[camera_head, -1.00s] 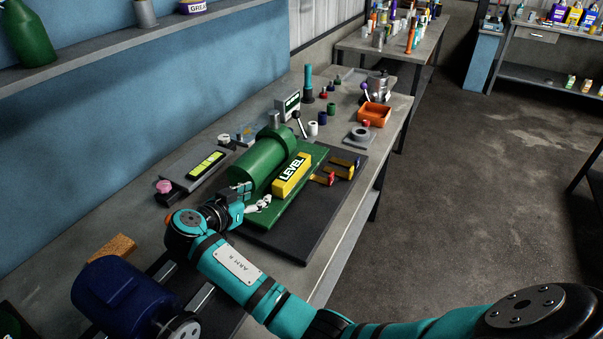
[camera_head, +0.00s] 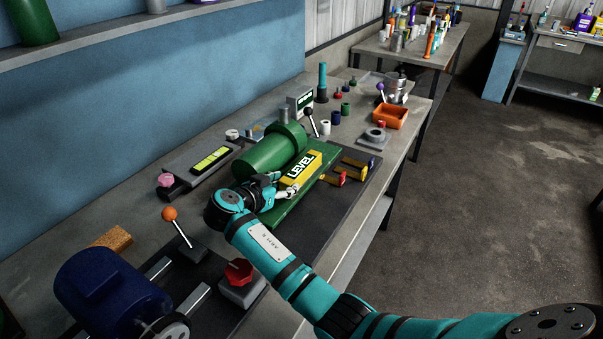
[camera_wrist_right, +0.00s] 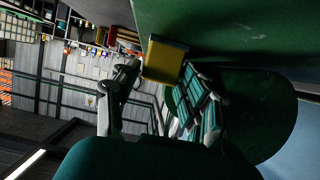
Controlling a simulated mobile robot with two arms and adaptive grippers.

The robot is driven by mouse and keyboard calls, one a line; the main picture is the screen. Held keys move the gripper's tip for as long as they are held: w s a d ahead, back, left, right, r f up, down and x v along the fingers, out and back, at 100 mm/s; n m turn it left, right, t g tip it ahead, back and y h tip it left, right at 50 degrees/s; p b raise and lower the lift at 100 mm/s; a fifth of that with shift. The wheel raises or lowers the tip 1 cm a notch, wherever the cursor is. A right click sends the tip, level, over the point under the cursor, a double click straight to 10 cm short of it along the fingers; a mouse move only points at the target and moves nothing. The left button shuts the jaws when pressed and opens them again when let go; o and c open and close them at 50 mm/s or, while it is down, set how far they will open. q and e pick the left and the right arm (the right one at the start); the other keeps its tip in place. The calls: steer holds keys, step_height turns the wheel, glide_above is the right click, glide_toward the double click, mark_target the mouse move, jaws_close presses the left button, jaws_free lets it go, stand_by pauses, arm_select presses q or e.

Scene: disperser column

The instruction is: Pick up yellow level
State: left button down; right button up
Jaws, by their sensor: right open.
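The yellow level (camera_head: 300,170), a bar with a white LEVEL label, lies on the green base plate (camera_head: 288,207) beside the green cylinder (camera_head: 268,153). My right gripper (camera_head: 286,188) is open at the near end of the level. In the right wrist view, the level's yellow end (camera_wrist_right: 165,58) shows just ahead of the open fingers (camera_wrist_right: 150,90), near the green surface. I cannot tell whether a finger touches it. My left gripper is not in view.
Yellow clamps with red parts (camera_head: 333,179) lie right of the level on the dark mat. A lever with an orange knob (camera_head: 169,214) and a blue motor (camera_head: 112,293) stand nearer. An orange bin (camera_head: 389,118) is farther back.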

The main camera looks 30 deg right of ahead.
mark_target(293, 174)
steer(key=shift+w+d+f+b, duration=0.15)
steer(key=shift+w+d, duration=0.4)
steer(key=shift+d, duration=0.35)
steer(key=shift+w+d+f+b, duration=0.15)
steer(key=shift+w+d, duration=0.35)
steer(key=shift+d, duration=0.4)
steer(key=shift+w+d+b, duration=0.15)
steer(key=shift+w+d, duration=0.4)
steer(key=shift+d, duration=0.35)
steer(key=shift+a+r, duration=0.1)
steer(key=shift+c, duration=1)
jaws_close()
